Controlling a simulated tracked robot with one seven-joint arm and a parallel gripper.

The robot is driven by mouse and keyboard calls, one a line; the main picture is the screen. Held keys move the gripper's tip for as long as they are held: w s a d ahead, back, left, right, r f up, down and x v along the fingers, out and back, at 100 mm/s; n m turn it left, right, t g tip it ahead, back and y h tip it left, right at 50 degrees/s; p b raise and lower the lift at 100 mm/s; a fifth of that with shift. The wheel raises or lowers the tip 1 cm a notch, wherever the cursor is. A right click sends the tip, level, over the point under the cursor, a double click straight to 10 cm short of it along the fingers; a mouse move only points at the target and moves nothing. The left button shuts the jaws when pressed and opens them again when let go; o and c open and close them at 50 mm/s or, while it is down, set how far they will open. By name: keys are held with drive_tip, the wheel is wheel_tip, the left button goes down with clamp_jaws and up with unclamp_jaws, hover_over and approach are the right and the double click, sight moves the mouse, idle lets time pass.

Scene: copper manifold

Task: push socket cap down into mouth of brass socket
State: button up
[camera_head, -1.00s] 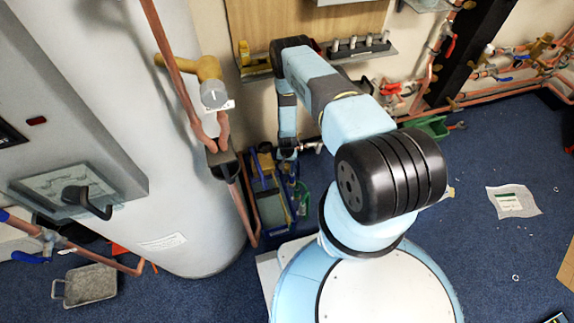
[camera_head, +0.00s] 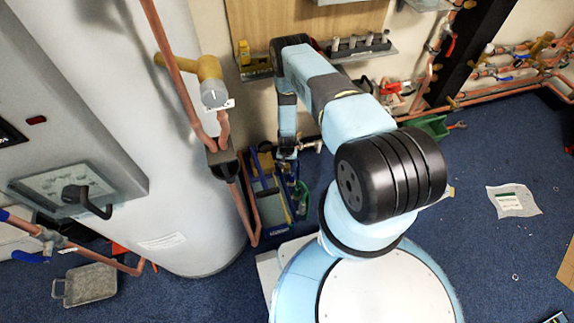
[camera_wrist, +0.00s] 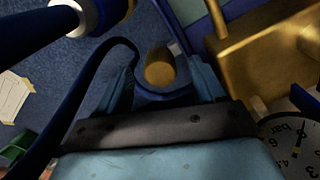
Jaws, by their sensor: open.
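My gripper (camera_wrist: 162,82) is open in the wrist view, its two blue fingers on either side of a small rounded brass piece (camera_wrist: 160,68). Whether the fingers touch it, and whether it is the socket cap or part of the socket, I cannot tell. A blue tube with a white collar and brass end (camera_wrist: 75,18) is at the upper left. In the head view my gripper (camera_head: 287,154) is small and low over the blue tool tote (camera_head: 272,212); the cap and the socket mouth cannot be made out there.
In the wrist view a brass block (camera_wrist: 265,55) stands close on the right, with a pressure gauge (camera_wrist: 293,142) below it. A dark blue curved band (camera_wrist: 85,75) passes left of the fingers. In the head view a white cylinder (camera_head: 165,130) with copper pipes stands left of the tote.

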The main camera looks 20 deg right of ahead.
sight(287, 165)
wheel_tip(287, 165, up, 13)
drive_tip(key=shift+r, duration=0.15)
idle(0.4)
idle(0.5)
